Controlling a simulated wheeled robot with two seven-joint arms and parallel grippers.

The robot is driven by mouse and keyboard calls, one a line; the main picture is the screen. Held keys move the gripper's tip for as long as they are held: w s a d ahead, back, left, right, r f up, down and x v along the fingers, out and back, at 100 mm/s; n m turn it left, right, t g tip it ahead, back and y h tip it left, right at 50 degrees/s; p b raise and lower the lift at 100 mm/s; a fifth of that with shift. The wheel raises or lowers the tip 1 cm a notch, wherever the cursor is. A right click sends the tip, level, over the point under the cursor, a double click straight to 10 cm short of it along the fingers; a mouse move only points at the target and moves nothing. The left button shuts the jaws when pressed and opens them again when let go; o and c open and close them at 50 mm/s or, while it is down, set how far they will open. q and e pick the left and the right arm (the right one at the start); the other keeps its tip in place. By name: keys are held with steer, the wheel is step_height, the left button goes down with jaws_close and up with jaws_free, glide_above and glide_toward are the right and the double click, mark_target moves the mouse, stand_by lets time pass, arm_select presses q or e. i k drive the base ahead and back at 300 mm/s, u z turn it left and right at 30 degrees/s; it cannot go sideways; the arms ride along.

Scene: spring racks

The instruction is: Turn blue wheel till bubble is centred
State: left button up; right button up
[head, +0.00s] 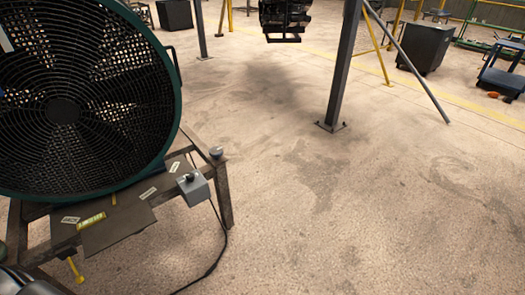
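I see no blue wheel and no bubble level in the head view. A large round fan (65,110) with a dark grille and green housing fills the left side. It rests on a rusty metal stand (224,195). A grey control box (193,188) with a dark knob sits on the stand's right side, and a small grey cap (215,153) is at its corner. A yellow-headed part (75,268) hangs below the front edge.
Open concrete floor (350,220) lies to the right of the stand. A black cable (215,262) runs down from the control box. A grey post (342,70) with a slanting brace stands farther back. A dark cabinet (425,47) and blue cart (503,70) are at the back right.

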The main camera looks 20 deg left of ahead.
mark_target(214, 152)
steer(key=z, duration=0.1)
steer(key=i, duration=0.95)
steer(key=u, duration=0.85)
